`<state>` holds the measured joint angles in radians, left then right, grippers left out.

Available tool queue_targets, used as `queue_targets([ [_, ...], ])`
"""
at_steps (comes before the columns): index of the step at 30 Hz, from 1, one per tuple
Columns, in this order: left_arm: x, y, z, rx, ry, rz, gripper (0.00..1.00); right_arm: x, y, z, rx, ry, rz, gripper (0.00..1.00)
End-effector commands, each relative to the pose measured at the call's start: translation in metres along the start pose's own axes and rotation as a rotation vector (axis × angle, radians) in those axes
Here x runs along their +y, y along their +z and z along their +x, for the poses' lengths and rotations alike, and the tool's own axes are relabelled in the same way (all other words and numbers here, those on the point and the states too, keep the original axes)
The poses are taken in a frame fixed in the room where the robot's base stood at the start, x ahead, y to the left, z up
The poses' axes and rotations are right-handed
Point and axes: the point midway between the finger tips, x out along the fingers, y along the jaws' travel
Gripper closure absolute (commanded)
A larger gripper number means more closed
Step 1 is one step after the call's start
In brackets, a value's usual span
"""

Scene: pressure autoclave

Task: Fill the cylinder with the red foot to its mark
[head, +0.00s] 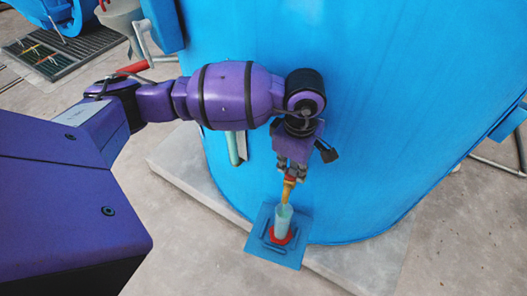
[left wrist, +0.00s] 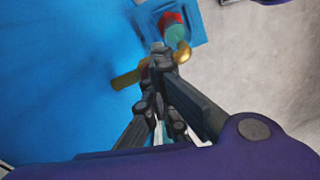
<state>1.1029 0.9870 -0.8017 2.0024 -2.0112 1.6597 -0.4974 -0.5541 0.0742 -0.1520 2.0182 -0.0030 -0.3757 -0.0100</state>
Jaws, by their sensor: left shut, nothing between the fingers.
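The cylinder (head: 284,222) stands upright on its red foot (head: 279,237) on a small blue shelf (head: 262,246) at the vessel's lower wall. It looks pale green, but I cannot make out its mark or liquid level. A brass tap (head: 289,188) sits directly above its mouth. My left gripper (head: 291,175) is shut and empty at the tap's top. In the left wrist view the gripper (left wrist: 158,55) is closed beside the brass tap (left wrist: 128,79), with the cylinder (left wrist: 175,34) and red foot (left wrist: 170,19) beyond. My right gripper is out of view.
The large blue vessel (head: 400,100) fills the middle and stands on a concrete plinth (head: 180,170). A pale green tube (head: 233,148) is on its wall behind my arm. A floor grate (head: 45,55) lies at the upper left. Bare floor is at the lower right.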

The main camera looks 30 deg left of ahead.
Motion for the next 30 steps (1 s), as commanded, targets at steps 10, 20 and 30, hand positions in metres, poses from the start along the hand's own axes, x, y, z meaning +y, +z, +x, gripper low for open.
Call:
queue_targets([
  [10, -0.006, -0.001, 0.008, 0.007, -0.019, 0.001, 1.00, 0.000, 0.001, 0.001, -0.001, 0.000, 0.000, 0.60],
  [20, -0.006, -0.001, 0.008, 0.007, -0.019, 0.001, 1.00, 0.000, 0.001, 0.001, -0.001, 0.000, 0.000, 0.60],
  [30, 0.000, -0.004, -0.013, 0.007, -0.012, -0.002, 1.00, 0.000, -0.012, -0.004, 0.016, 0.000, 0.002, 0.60],
])
